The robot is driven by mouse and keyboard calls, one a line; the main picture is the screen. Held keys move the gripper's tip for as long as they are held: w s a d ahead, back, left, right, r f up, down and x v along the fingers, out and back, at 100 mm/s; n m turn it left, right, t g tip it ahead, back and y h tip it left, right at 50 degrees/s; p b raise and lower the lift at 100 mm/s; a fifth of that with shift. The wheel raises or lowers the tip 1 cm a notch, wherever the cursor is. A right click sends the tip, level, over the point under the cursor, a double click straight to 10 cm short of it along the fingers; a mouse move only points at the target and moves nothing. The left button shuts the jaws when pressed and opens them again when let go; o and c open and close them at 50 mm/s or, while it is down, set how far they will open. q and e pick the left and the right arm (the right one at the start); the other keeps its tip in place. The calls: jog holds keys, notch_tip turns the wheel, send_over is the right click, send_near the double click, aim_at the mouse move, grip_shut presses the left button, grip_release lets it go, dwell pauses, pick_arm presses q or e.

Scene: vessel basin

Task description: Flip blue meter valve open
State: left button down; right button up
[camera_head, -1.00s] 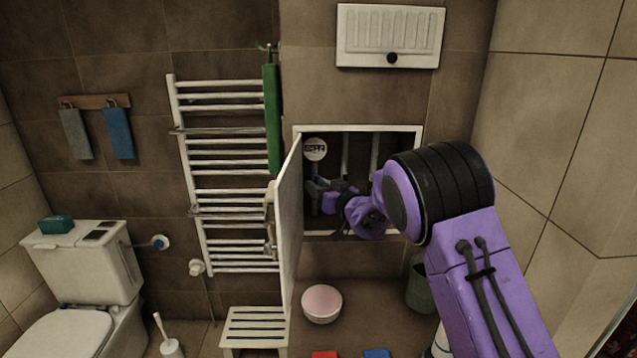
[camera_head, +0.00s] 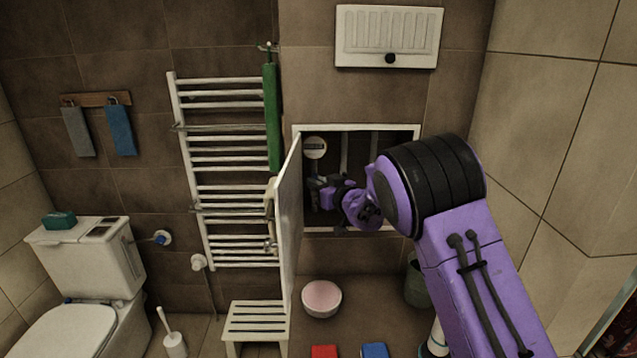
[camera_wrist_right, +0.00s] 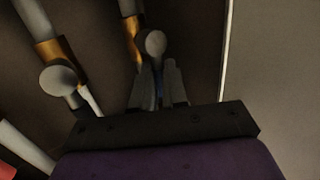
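My right gripper (camera_head: 318,193) reaches into the open wall niche, and its fingertips are hard to make out in the head view. In the right wrist view its two fingers (camera_wrist_right: 159,85) stand close together, with a thin bluish strip, seemingly the blue valve handle (camera_wrist_right: 159,92), between them. The handle runs down below a round grey valve body (camera_wrist_right: 155,43) on a pipe with a brass fitting. A second valve (camera_wrist_right: 58,78) with a pale handle sits to the left. A round white meter (camera_head: 315,148) is at the niche's upper left. My left gripper is not in view.
The niche's white door (camera_head: 289,225) stands open on the left, close to my right gripper. The niche frame (camera_head: 360,128) surrounds the opening. A towel rail (camera_head: 225,145) is further left. A slatted stool (camera_head: 256,322) and a pink bowl (camera_head: 321,298) are below.

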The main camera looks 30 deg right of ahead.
jog(key=o, duration=0.4)
jog(key=s+b, duration=0.1)
jog(key=s, duration=0.2)
jog(key=s+b, duration=0.1)
jog(key=s, duration=0.3)
jog(key=s+b, duration=0.1)
jog(key=s, duration=0.2)
jog(key=shift+s+d+r, duration=0.2)
jog(key=shift+r, duration=0.15)
